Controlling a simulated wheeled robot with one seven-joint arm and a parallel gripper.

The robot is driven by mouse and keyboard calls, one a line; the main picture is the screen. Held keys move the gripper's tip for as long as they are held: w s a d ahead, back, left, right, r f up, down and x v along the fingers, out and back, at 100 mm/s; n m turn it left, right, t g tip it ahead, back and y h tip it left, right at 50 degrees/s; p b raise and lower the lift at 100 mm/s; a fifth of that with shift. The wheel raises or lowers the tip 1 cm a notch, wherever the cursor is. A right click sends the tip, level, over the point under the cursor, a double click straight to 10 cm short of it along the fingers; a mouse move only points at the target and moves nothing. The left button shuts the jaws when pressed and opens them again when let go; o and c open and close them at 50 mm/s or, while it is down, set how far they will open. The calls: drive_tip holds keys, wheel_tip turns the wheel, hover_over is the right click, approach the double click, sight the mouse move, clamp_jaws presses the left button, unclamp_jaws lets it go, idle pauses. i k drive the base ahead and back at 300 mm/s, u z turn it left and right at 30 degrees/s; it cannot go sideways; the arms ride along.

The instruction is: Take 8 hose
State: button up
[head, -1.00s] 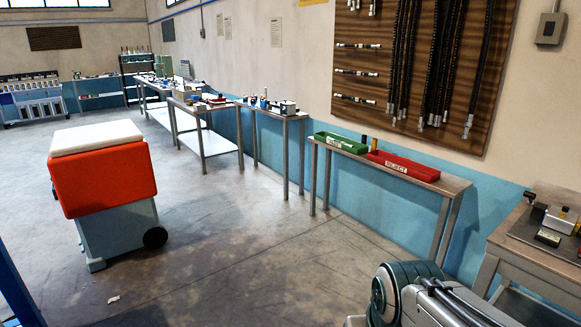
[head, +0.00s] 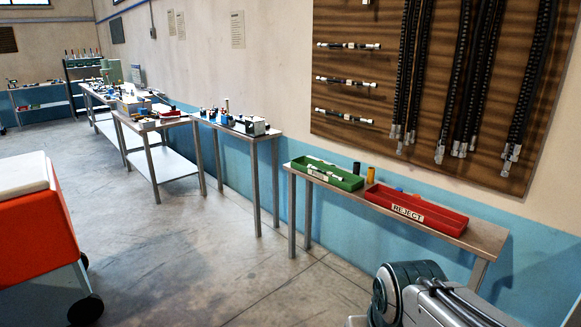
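Several long black hoses with silver end fittings (head: 470,90) hang vertically on a brown wooden board (head: 390,60) on the right wall. Several short hoses with pale ends (head: 347,81) are mounted horizontally at the board's left side. I cannot read any number on the hoses. The top of the board is cut off by the frame. Part of my own arm shows at the bottom right, but my gripper is out of view.
A narrow table (head: 484,236) under the board bears a green tray (head: 345,184) and a red tray marked REJECT (head: 450,221). More tables (head: 160,122) line the wall. An orange and white cart (head: 35,235) stands left. The middle floor (head: 190,270) is clear.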

sight(330, 173)
drive_tip(key=z, duration=0.15)
drive_tip(key=i, duration=1.35)
drive_tip(key=z, duration=0.4)
drive_tip(key=i, duration=1.8)
drive_tip(key=u, duration=0.55)
drive_tip(key=i, duration=0.4)
drive_tip(key=u, duration=0.15)
